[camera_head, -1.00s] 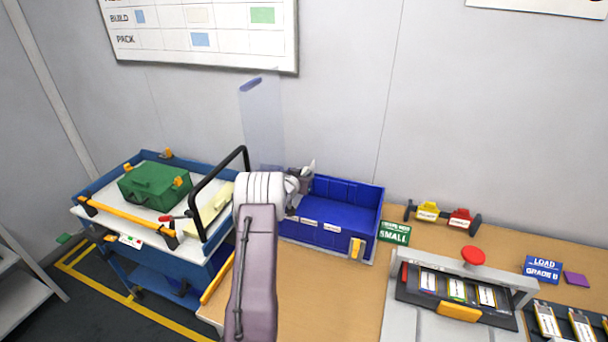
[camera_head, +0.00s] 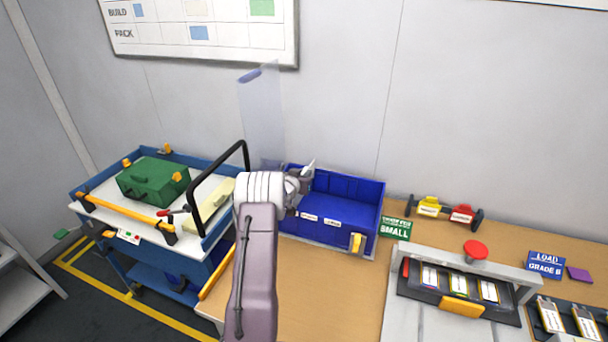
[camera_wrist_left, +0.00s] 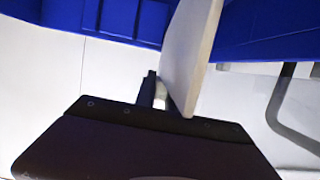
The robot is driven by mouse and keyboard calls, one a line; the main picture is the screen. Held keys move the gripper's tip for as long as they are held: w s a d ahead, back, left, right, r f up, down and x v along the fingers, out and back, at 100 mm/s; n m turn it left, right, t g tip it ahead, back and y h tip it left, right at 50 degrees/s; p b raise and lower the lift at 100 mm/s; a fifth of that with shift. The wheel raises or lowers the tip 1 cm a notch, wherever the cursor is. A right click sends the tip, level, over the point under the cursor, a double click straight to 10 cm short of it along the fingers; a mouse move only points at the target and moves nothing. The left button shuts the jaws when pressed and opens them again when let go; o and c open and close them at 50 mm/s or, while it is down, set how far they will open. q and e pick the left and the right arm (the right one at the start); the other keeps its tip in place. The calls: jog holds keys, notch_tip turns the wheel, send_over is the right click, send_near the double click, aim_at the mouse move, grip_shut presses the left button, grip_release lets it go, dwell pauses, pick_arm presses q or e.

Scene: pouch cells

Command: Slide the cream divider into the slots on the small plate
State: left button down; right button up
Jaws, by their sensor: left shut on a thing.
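My left gripper (camera_head: 299,184) is at the left end of the blue bin (camera_head: 340,218), near its back rim. It is shut on a pale flat piece that I take for the cream divider (camera_wrist_left: 188,55). In the left wrist view the divider stands up edge-on from the fingers, and blue bin walls lie behind it. In the head view only a small pale tip (camera_head: 309,166) shows above the gripper. A green plate reading SMALL (camera_head: 395,229) stands at the bin's right front corner. Slots in the bin cannot be made out. My right gripper is out of view.
A clear upright panel (camera_head: 262,115) rises behind my left gripper. A blue cart (camera_head: 85,190) with a green case (camera_head: 152,181) and black handle stands left. A press with a red knob (camera_head: 475,248) stands right. Bare bench (camera_head: 345,285) lies before the bin.

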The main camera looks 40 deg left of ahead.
aim_at(296, 197)
pick_arm(q)
jog(key=shift+f+b, duration=2.45)
jog(key=shift+f, duration=0.75)
jog(key=c, duration=1.3)
grip_release()
jog(key=shift+s, duration=0.1)
jog(key=v, duration=0.9)
